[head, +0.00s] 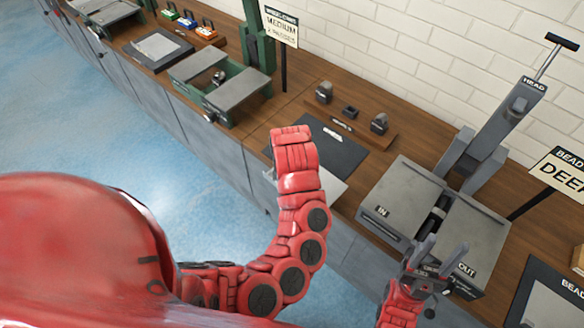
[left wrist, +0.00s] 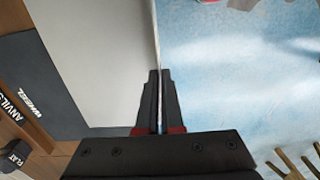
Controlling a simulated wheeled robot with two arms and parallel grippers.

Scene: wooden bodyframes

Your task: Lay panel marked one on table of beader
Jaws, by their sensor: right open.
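The beader has a grey IN table (head: 405,190) and a grey OUT table (head: 475,235), with a gap between them and a tilted post marked HEAD (head: 515,108) behind. A pale flat panel (head: 328,188) shows partly behind my left arm at the bench's front edge; no number is readable on it. In the left wrist view, my left gripper (left wrist: 161,85) is shut on the edge of this panel (left wrist: 95,55). In the head view, my left arm hides that gripper. My right gripper (head: 432,255) is open and empty, in front of the OUT table.
A dark mat (head: 335,145) lies left of the beader, with a wooden anvil rack (head: 350,125) behind it. Another green machine (head: 228,90) stands farther left. Open blue floor (head: 90,125) lies in front.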

